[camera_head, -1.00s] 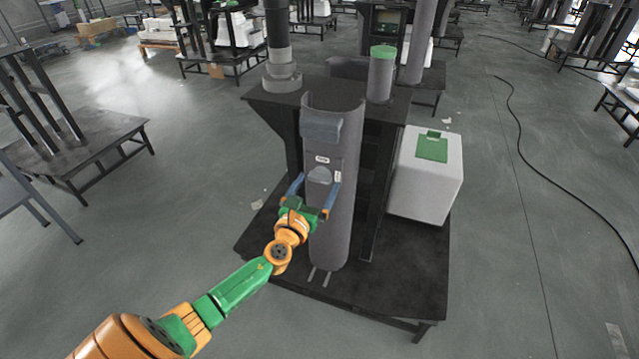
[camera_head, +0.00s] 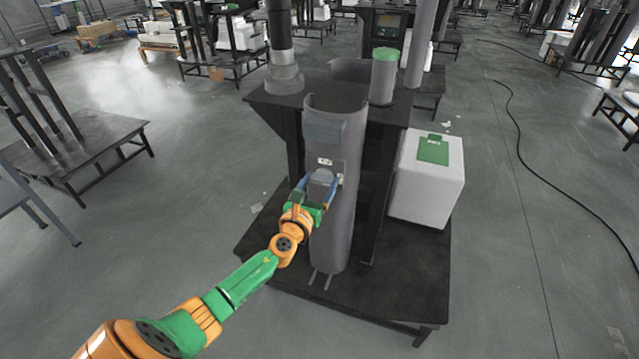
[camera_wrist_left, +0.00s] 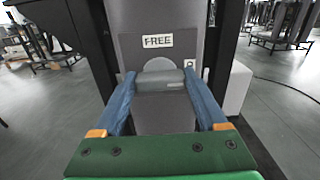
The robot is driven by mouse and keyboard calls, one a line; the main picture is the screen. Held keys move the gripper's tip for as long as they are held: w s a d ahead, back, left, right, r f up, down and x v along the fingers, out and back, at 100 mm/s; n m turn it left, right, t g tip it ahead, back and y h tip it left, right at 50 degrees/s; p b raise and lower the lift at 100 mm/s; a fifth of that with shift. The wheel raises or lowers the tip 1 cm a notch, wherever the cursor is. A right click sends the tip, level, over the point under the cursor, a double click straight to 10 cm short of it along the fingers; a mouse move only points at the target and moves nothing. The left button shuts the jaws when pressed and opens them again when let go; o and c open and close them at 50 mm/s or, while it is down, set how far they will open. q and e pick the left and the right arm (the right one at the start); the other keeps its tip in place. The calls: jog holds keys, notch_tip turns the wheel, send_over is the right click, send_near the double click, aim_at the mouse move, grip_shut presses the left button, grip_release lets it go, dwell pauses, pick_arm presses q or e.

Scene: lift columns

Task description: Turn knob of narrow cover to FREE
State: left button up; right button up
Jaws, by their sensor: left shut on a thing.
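The narrow cover (camera_head: 332,235) is a tall grey curved shell standing upright on the dark stand. Its grey knob (camera_head: 321,180) sits at mid height on its front face and also shows in the left wrist view (camera_wrist_left: 160,77). A white FREE label (camera_wrist_left: 158,41) is above the knob, and a partly hidden white label (camera_wrist_left: 191,62) is to its right. My left gripper (camera_head: 320,186) is shut on the knob, with one blue finger on each side. In the left wrist view, the gripper (camera_wrist_left: 159,82) partly hides the knob's sides. My right gripper is not in view.
A green-capped cylinder (camera_head: 384,78) and a dark grey pipe (camera_head: 282,60) rise behind.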

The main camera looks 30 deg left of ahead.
pick_arm(q)
jog(key=n+b, duration=0.1)
jog(key=n, duration=0.3)
jog(key=shift+a, duration=0.1)
jog(key=n+b, duration=0.1)
jog(key=n, duration=0.3)
jog(key=shift+f+n, duration=0.1)
jog(key=shift+n, duration=0.2)
jog(key=n, duration=0.4)
jog(key=shift+n+b, duration=0.3)
jog(key=shift+a+f+n, duration=0.1)
jog(key=shift+n, duration=2.1)
jog(key=o, duration=1.3)
jog(key=v, duration=0.7)
jog(key=shift+p, duration=0.4)
